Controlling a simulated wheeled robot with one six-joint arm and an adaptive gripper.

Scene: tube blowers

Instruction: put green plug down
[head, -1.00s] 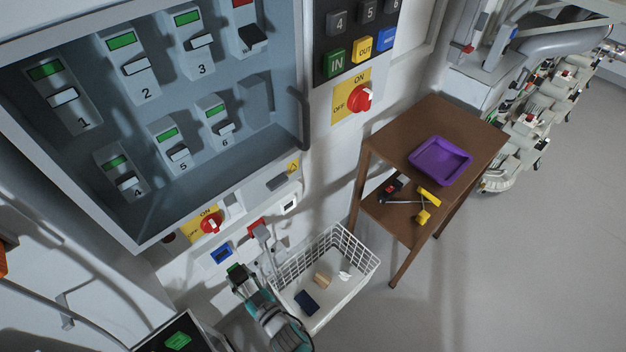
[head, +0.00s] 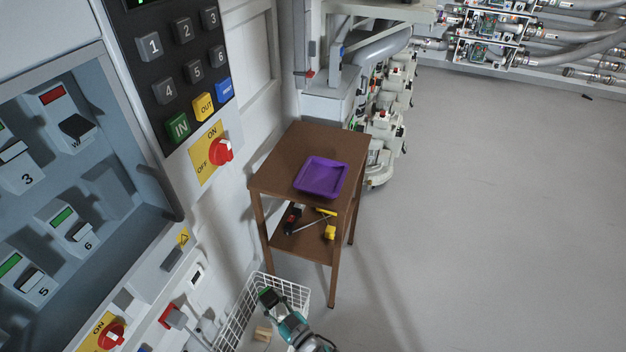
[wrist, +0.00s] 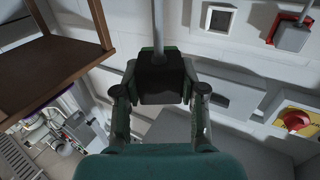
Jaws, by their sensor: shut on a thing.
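The green plug (wrist: 160,80) is dark in the wrist view, with green edges and a grey cable rising from it. My gripper (wrist: 158,92) is shut on it, one finger on each side. In the head view, my gripper (head: 272,302) is low in the picture and appears over the white wire basket (head: 233,318). The plug (head: 266,293) shows there as a small dark and green piece at the gripper's tip. Its height above the basket is hard to tell.
A brown table (head: 285,150) with a purple tray (head: 321,177) on top stands beyond the basket. Yellow-handled tools (head: 329,231) lie on its lower shelf. The breaker cabinet and wall panel with a red switch (head: 221,151) are at left. The floor at right is clear.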

